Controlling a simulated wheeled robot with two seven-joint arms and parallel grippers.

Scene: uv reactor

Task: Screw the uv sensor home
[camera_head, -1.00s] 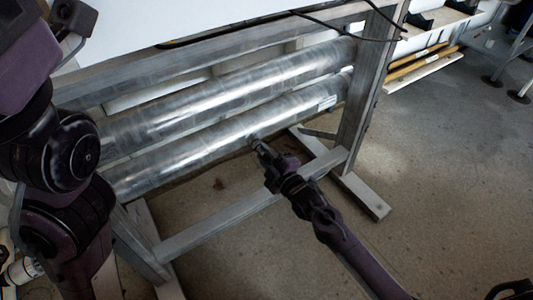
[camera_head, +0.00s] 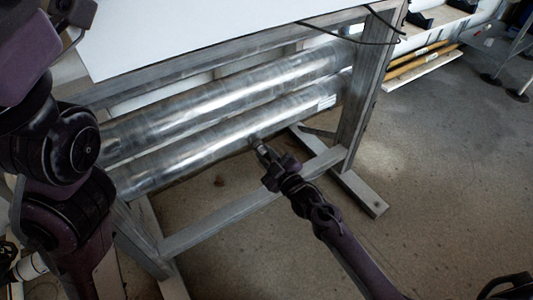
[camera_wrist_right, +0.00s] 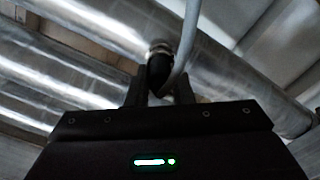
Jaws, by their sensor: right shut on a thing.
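The uv sensor (camera_wrist_right: 160,72) is a dark, short body at the side of a shiny metal reactor tube. A metal collar (camera_wrist_right: 158,48) sits between it and the tube, and a grey cable (camera_wrist_right: 187,45) runs past it. My right gripper (camera_head: 257,145) is shut on the sensor, beside the lower tube (camera_head: 215,145). In the right wrist view the fingers (camera_wrist_right: 158,92) close around the sensor's dark end. How far its thread sits in the collar cannot be told. My left arm fills the left edge of the head view; its gripper does not show.
A second tube (camera_head: 225,100) runs above the lower one. Both lie in a grey metal frame (camera_head: 360,95) with feet on the floor. A white panel (camera_head: 200,35) overhangs the tubes. Black cables (camera_head: 345,38) hang at upper right. Open floor (camera_head: 430,170) lies to the right.

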